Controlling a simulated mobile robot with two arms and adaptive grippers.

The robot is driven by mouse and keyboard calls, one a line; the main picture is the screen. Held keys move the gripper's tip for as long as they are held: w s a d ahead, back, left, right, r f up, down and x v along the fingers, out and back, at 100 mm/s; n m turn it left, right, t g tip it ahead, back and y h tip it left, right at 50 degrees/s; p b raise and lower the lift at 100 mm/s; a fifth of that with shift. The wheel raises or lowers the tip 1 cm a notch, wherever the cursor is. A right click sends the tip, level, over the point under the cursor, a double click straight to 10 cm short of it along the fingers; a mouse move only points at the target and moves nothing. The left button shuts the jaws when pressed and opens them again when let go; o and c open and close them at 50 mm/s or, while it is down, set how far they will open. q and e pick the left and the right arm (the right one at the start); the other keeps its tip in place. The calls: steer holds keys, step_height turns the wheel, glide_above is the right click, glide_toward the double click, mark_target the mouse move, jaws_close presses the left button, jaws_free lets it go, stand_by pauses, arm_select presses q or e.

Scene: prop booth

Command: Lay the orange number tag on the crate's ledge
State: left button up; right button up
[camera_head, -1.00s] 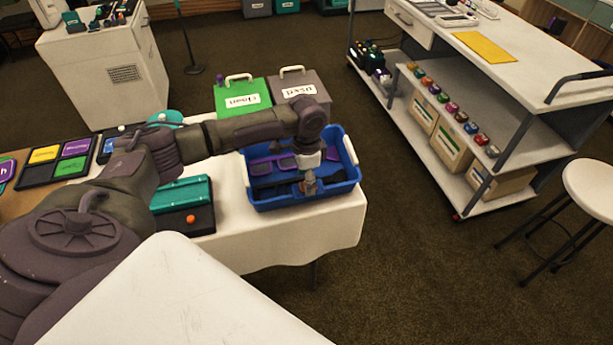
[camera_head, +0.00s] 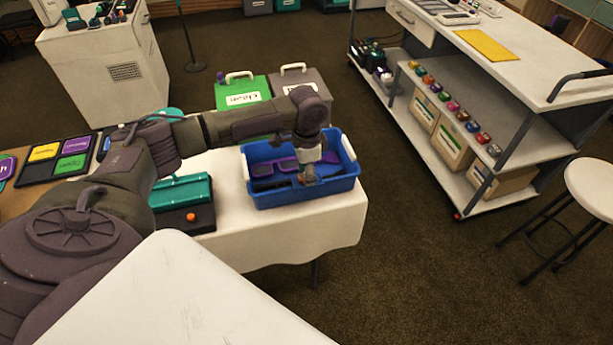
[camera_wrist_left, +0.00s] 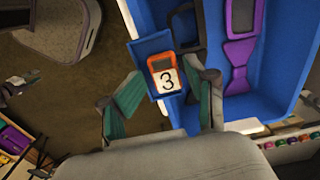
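The blue crate (camera_head: 270,199) stands at the right end of the white-clothed table, and its wall shows in the left wrist view (camera_wrist_left: 302,98). The orange number tag (camera_wrist_left: 164,76), with a white face marked 3, lies on the crate's small blue ledge (camera_wrist_left: 150,46). My left gripper (camera_head: 308,178) is over the crate's front right part. In the left wrist view, its green-padded fingers (camera_wrist_left: 163,88) are spread on either side of the tag, with gaps between. The tag cannot be made out clearly in the head view. My right gripper is not in view.
Inside the crate are a purple piece (camera_wrist_left: 241,50) and a dark frame-shaped piece (camera_wrist_left: 186,25). Green (camera_head: 242,92) and grey (camera_head: 301,79) boxes stand behind it. A teal-and-black box (camera_head: 183,202) is at its left. A white cart (camera_head: 540,75) is across the floor.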

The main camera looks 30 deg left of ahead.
arm_select(q)
step_height(320, 180, up, 12)
steer(key=shift+b, duration=0.45)
steer(key=shift+d, duration=0.1)
